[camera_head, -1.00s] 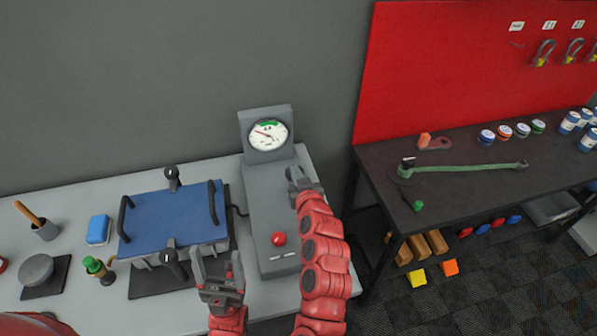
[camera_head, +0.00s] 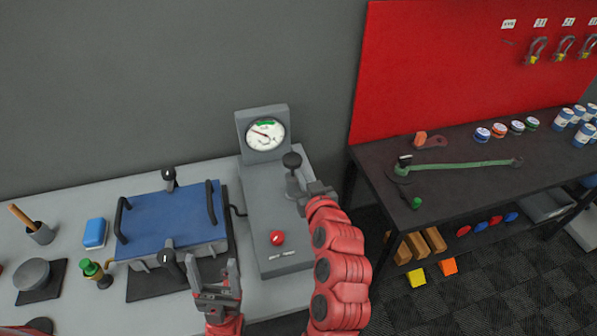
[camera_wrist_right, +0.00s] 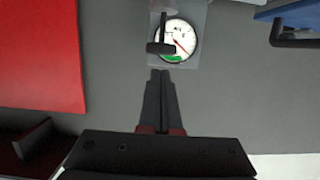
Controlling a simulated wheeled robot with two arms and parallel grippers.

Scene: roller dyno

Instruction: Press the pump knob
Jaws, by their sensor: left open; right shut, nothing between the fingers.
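The pump knob (camera_head: 291,161) is a dark round cap on an upright shaft, standing on the grey gauge unit (camera_head: 262,200). It also shows in the right wrist view (camera_wrist_right: 160,48), just beyond the fingertips and overlapping the gauge dial. My right gripper (camera_head: 308,190) is shut and empty, to the right of the knob's shaft and lower in the picture than the cap. In the wrist view its closed fingers (camera_wrist_right: 160,75) point toward the knob; I cannot tell whether they touch anything. My left gripper (camera_head: 215,264) is open and empty, in front of the blue-lidded press.
The round gauge (camera_head: 265,135) has its needle left of the green zone. A red button (camera_head: 277,238) sits at the unit's front. The blue-lidded press (camera_head: 172,218) with black handles stands left. A dark workbench (camera_head: 460,150) with a green wrench stands right.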

